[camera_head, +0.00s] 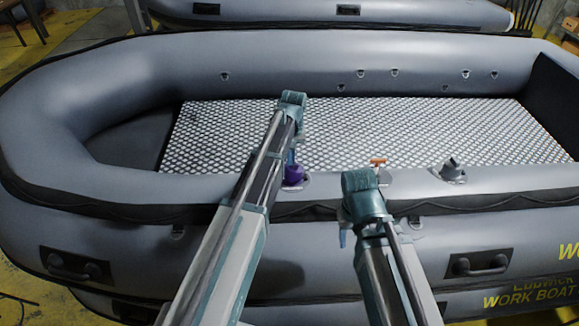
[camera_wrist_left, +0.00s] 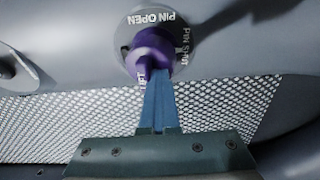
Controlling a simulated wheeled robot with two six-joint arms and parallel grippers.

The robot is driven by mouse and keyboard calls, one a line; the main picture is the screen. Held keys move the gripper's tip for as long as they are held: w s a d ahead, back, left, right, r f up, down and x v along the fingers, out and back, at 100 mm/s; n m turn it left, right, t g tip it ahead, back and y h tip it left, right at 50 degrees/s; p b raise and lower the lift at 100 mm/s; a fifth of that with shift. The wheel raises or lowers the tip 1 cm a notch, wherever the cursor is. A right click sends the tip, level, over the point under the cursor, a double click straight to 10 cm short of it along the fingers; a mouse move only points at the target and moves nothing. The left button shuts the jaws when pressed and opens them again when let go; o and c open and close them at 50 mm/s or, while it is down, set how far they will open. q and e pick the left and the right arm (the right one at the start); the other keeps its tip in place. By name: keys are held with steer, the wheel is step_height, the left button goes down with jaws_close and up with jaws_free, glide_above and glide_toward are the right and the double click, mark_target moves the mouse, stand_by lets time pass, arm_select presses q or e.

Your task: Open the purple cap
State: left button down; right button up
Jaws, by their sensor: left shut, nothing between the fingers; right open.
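The purple cap (camera_head: 294,174) sits on the near tube of the grey inflatable boat, on a round grey plate. In the left wrist view the cap (camera_wrist_left: 151,52) stands on its plate (camera_wrist_left: 184,28), which is lettered "PIN OPEN" and "PIN SHUT". My left gripper (camera_head: 291,157) points down at the cap. Its blue fingers (camera_wrist_left: 158,88) are shut with nothing between them, and their tips overlap the cap's lower edge in the picture; I cannot tell if they touch. My right gripper (camera_head: 344,236) is open and empty, in front of the near tube, its fingers mostly hidden.
An orange T-shaped handle (camera_head: 378,162) stands right of the cap, behind my right wrist. A dark valve fitting (camera_head: 450,170) is further right on the tube. The boat's patterned floor (camera_head: 430,125) is clear. Black carry handles (camera_head: 76,265) are on the lower side.

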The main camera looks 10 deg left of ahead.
arm_select(q)
steer(key=shift+w+d+h, duration=0.15)
steer(key=shift+w+d, duration=0.05)
steer(key=shift+d, duration=0.25)
steer(key=shift+w+d+h, duration=0.15)
steer(key=shift+d, duration=0.3)
steer(key=shift+w+a+r+p, duration=0.15)
steer(key=shift+a+r+p, duration=0.4)
steer(key=shift+r+p, duration=0.4)
steer(key=shift+a, duration=0.3)
steer(key=shift+s+a+r+p, duration=0.25)
steer(key=shift+a+r+p, duration=0.35)
steer(key=shift+a+p, duration=0.25)
steer(key=shift+s+a+r+p, duration=0.1)
steer(key=shift+a+r+p, duration=0.25)
steer(key=shift+a, duration=0.25)
steer(key=shift+s+a+r+p, duration=0.1)
steer(key=shift+a+r+p, duration=0.25)
steer(key=shift+a, duration=0.2)
arm_select(e)
steer(key=r, duration=0.4)
steer(key=shift+w+d+r, duration=0.3)
steer(key=shift+s, duration=0.1)
